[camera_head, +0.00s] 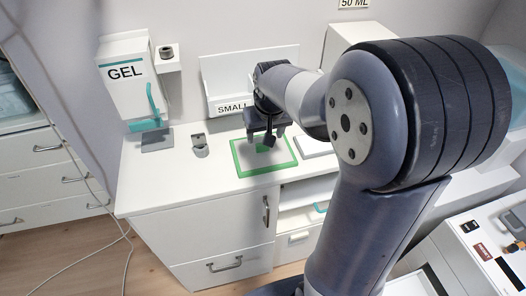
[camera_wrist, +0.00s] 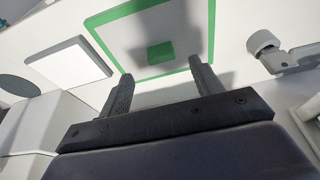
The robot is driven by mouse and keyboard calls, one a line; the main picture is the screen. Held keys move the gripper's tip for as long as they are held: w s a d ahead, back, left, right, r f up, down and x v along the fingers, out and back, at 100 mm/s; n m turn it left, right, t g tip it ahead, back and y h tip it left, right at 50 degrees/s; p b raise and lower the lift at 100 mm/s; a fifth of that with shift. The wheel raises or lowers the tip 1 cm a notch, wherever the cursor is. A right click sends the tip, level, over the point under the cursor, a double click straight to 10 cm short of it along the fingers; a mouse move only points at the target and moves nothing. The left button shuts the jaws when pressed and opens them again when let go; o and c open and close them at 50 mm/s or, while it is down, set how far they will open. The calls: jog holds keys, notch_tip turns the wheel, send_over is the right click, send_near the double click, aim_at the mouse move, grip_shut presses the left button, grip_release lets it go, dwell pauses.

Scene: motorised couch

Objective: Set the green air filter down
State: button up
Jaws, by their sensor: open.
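A flat square with a green border (camera_head: 240,165) and a pale middle lies on the white counter.
A pale square pad (camera_head: 316,146) with a grey edge lies to the right. A small grey metal holder (camera_head: 200,146) is to the left, near the GEL dispenser (camera_head: 126,85). A bin marked SMALL (camera_head: 232,106) stands behind. The counter's front left (camera_head: 165,187) is clear.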

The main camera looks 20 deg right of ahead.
aim_at(263, 149)
jog(key=shift+p+x, duration=0.3)
jog(key=shift+x, duration=2.55)
jog(key=shift+s, duration=0.1)
jog(key=shift+c, duration=0.5)
jog(key=c, duration=1.1)
jog(key=shift+r, duration=0.1)
